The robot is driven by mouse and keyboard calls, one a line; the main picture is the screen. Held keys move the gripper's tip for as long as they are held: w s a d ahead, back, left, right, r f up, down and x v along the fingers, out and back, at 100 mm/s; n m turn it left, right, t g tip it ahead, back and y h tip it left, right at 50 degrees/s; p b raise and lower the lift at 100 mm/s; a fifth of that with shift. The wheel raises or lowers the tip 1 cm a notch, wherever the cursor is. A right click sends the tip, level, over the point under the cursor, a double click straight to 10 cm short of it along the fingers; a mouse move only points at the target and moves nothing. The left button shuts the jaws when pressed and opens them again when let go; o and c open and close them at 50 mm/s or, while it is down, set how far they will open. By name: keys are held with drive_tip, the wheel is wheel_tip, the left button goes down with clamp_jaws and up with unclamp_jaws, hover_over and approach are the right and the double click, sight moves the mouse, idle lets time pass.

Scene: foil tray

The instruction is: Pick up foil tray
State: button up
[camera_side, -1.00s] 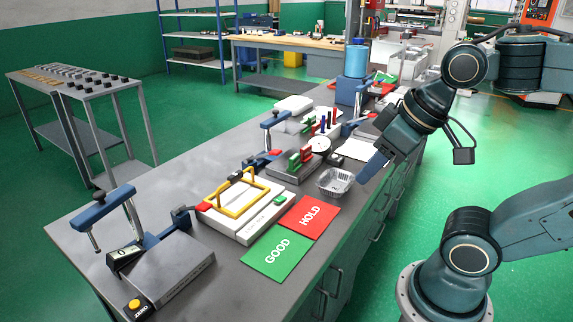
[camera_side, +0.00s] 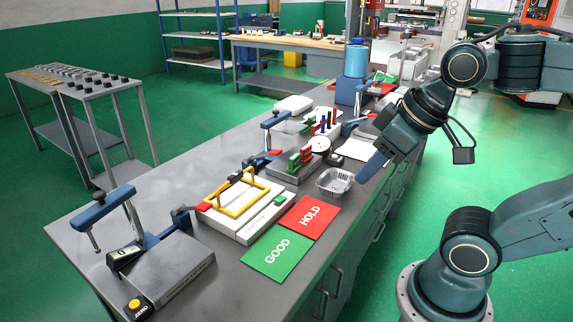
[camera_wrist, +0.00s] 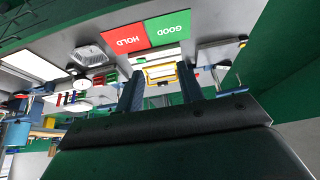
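The foil tray (camera_side: 335,182) is a small silver open container on the bench, beside the red HOLD card near the bench's right edge. In the wrist view the foil tray (camera_wrist: 88,56) is at upper left, clear of the fingers. My gripper (camera_side: 366,174) is just to the right of the tray in the side view and appears above the bench edge. In the wrist view my gripper (camera_wrist: 161,76) has its two dark fingers spread with nothing held between them. The side view does not show the finger gap clearly.
The red HOLD card (camera_side: 310,217) and green GOOD card (camera_side: 277,254) lie flat in front of the tray. A white fixture with a yellow handle (camera_side: 238,199) stands left of them. A dial gauge (camera_side: 320,145) and coloured blocks stand behind the tray.

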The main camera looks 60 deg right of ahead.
drive_tip(key=o, duration=1.4)
drive_tip(key=shift+c, duration=0.2)
drive_tip(key=shift+w, duration=0.1)
